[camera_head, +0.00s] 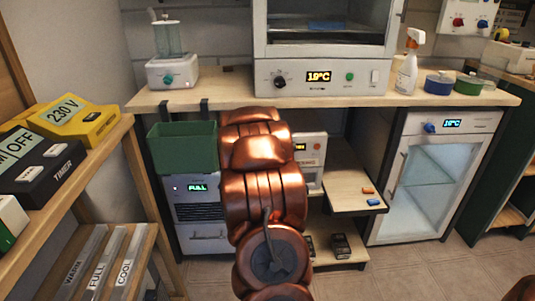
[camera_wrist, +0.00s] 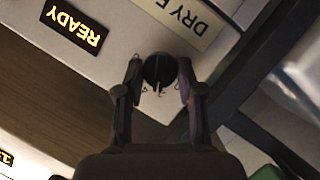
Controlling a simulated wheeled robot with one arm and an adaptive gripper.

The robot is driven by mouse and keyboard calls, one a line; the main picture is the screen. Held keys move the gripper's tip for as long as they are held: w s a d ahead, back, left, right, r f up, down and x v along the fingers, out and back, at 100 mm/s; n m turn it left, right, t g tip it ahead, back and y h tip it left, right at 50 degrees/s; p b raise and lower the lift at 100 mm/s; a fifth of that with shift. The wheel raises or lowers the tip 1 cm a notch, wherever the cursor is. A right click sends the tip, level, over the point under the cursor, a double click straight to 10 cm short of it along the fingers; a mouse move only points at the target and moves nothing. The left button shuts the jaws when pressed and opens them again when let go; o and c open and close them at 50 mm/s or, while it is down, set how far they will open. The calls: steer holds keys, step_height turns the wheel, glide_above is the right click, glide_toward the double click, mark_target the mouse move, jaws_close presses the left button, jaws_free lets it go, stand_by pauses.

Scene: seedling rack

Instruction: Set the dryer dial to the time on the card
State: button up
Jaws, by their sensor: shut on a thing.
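In the wrist view, my gripper (camera_wrist: 160,75) is shut on a round black dial (camera_wrist: 159,68) on the white dryer panel (camera_wrist: 115,40), one finger on each side. Thin marks show around the dial; its setting is too small to tell. An orange display (camera_wrist: 73,28) reads "READY". In the head view, a white unit (camera_head: 313,170) with an orange display, which looks like the dryer, is partly hidden by my arm; my gripper is hidden there.
A green bin (camera_head: 183,148) hangs at the bench edge left of my arm. A small wooden shelf (camera_head: 350,185) with red and blue pieces juts out at right. A glass-door cabinet (camera_head: 428,185) stands further right.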

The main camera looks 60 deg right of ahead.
steer(key=shift+d+r+m+t+y+b, duration=0.1)
steer(key=shift+m+t+y+b, duration=0.3)
steer(key=shift+m, duration=0.6)
steer(key=shift+s+m+t+y+b, duration=0.15)
steer(key=shift+m+t+y+b, duration=0.45)
steer(key=shift+m+b, duration=0.45)
steer(key=shift+d+m+t+y+b, duration=0.15)
steer(key=shift+m+t+y+b, duration=0.3)
steer(key=shift+m+b, duration=0.5)
steer(key=m+t+b, duration=0.1)
steer(key=b, duration=0.1)
steer(key=shift+s+m+y+b, duration=0.15)
steer(key=shift+m+y+b, duration=0.1)
steer(key=shift+m+b, duration=0.05)
steer(key=shift+m+t+b, duration=0.35)
steer(key=shift+m+b, duration=0.25)
steer(key=shift+b, duration=0.1)
steer(key=o, duration=1.1)
steer(key=shift+o, duration=0.2)
